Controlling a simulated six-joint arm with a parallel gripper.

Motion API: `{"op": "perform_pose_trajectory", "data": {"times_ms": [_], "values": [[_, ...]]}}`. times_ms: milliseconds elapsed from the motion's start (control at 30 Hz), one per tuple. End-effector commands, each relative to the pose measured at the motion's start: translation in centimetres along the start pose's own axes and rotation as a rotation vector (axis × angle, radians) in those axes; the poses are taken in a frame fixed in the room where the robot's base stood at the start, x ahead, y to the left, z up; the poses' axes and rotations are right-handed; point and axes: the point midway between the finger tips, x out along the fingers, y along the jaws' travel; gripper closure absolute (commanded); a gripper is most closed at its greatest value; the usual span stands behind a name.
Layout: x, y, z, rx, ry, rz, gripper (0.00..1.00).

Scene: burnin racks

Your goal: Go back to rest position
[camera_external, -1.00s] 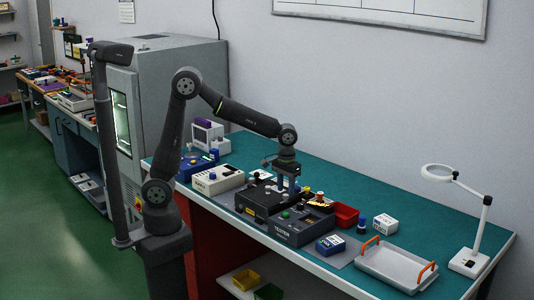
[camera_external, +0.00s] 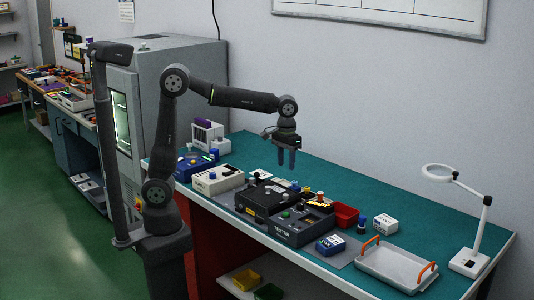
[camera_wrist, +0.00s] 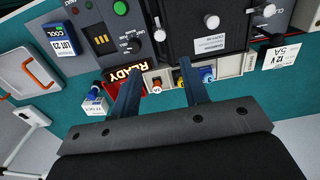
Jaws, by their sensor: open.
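My gripper (camera_external: 286,158) is open and empty, with its fingers pointing down. It hangs in the air above the back part of the black tester (camera_external: 285,228) on the bench. In the wrist view my gripper's two fingers (camera_wrist: 158,75) are spread apart with nothing between them. The tester also shows at the top of the wrist view (camera_wrist: 120,38), with a green button and a small "READY" sign (camera_wrist: 124,76).
The teal bench (camera_external: 400,215) holds a grey tray with orange handles (camera_external: 395,265), a blue-and-white box (camera_external: 331,245), a red bin (camera_external: 345,215), a white box (camera_external: 385,223) and a white lamp (camera_external: 470,261). A grey cabinet (camera_external: 180,75) stands at left. Air around my gripper is clear.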

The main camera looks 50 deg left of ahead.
Motion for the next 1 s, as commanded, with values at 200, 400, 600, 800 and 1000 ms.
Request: {"op": "perform_pose_trajectory", "data": {"times_ms": [200,400,600,800,1000], "values": [[4.6,-0.1,0.1,0.000,-0.003,-0.003,0.59],[8.6,-0.1,0.1,0.000,-0.004,-0.003,0.59],[12.6,-0.1,0.1,0.000,-0.004,-0.003,0.59],[12.8,0.0,0.0,0.145,0.000,0.000,0.59],[12.8,0.0,0.0,0.310,0.000,0.000,0.59]]}}
